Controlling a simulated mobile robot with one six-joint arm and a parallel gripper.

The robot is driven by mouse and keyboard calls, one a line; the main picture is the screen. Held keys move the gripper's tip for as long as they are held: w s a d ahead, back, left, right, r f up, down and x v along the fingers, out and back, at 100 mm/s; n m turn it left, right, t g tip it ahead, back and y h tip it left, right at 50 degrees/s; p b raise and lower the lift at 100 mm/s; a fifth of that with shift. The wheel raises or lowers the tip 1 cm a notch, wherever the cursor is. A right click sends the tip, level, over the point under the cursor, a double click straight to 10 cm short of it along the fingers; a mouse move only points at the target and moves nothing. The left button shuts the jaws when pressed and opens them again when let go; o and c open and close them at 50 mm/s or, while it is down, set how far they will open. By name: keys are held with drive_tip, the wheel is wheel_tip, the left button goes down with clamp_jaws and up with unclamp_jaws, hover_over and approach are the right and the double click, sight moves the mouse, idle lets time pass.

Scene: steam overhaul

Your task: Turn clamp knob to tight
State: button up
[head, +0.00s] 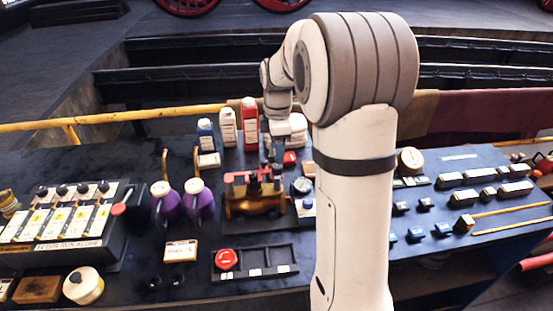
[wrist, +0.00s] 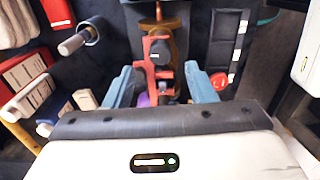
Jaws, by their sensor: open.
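A red clamp frame (head: 238,178) sits on a brass fixture (head: 250,205) at the middle of the bench, with dark upright parts on top. The red frame also shows in the wrist view (wrist: 157,45), between my fingers. I cannot tell for certain which part is the clamp knob; a small dark piece shows on the red frame. My gripper (wrist: 161,88) is open, with one blue-grey finger on each side of the red parts. No contact is clear. In the head view, my arm hides part of the area.
A red round knob (head: 227,258) sits on a black tray (head: 262,273) in front of the fixture. Purple jugs (head: 199,199) stand to the left. A gauge (head: 301,186) is close on the right. Bottles (head: 249,122) stand behind.

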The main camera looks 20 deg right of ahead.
sight(277, 166)
wheel_tip(277, 166, down, 6)
drive_tip(key=shift+r+p, duration=0.1)
drive_tip(key=shift+p, duration=0.35)
drive_tip(key=shift+c, duration=0.4)
drive_tip(key=c, duration=0.9)
